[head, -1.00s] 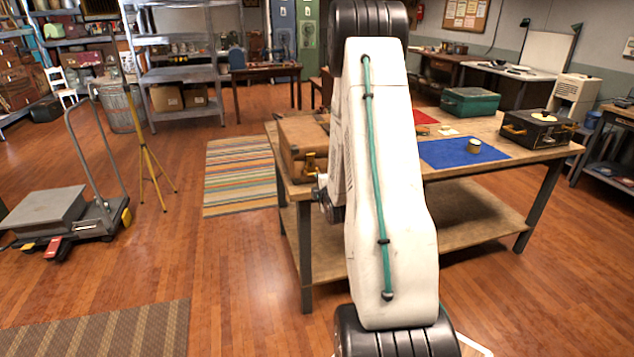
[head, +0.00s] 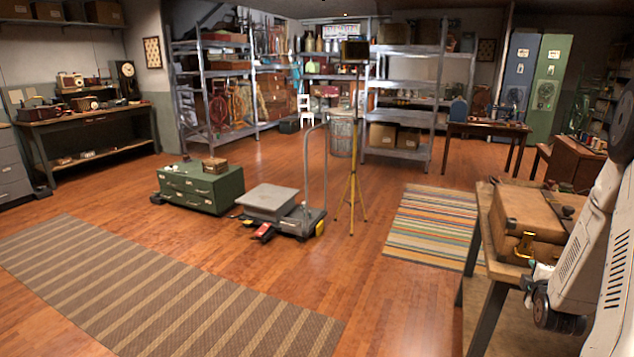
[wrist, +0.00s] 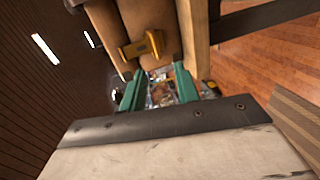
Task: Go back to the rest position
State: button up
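My gripper (wrist: 158,88) has two teal fingers, which stand apart in the wrist view. I see no held object between them, only small, cluttered shapes. The gripper is close to the front of a tan leather case (head: 525,212), near its brass latch (head: 523,247). The case and latch (wrist: 143,48) also show just beyond the fingers in the wrist view. The case sits on a wooden workbench (head: 502,272) at the right of the head view. My white arm comes in from the right edge and hides part of the bench; the fingertips are unclear there.
A platform scale (head: 270,203), a yellow tripod (head: 353,198) and a green chest (head: 200,186) stand mid-floor. A striped rug (head: 434,226) lies left of the bench and a brown rug (head: 170,290) in front. Open wooden floor lies between them.

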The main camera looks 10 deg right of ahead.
jog(key=s+a+f+m+g+y, duration=0.25)
jog(key=s+f+m+g, duration=0.2)
jog(key=f, duration=0.25)
jog(key=s+a+r+m+g+y, duration=0.1)
jog(key=s+a+m+g+y, duration=0.15)
jog(key=a, duration=0.25)
jog(key=s+a+r+m+g+y, duration=0.1)
jog(key=s+a+r, duration=0.5)
jog(key=a+r, duration=0.3)
jog(key=s+a+r+m+g+y, duration=0.1)
jog(key=s+a+r, duration=0.6)
jog(key=a, duration=0.7)
jog(key=s+a+r+m+g+y, duration=0.1)
jog(key=s+a+r+g, duration=0.1)
jog(key=s+a+r, duration=0.5)
jog(key=a+r, duration=0.4)
jog(key=shift+a+r+m+y, duration=0.35)
jog(key=shift+a+m+y, duration=0.05)
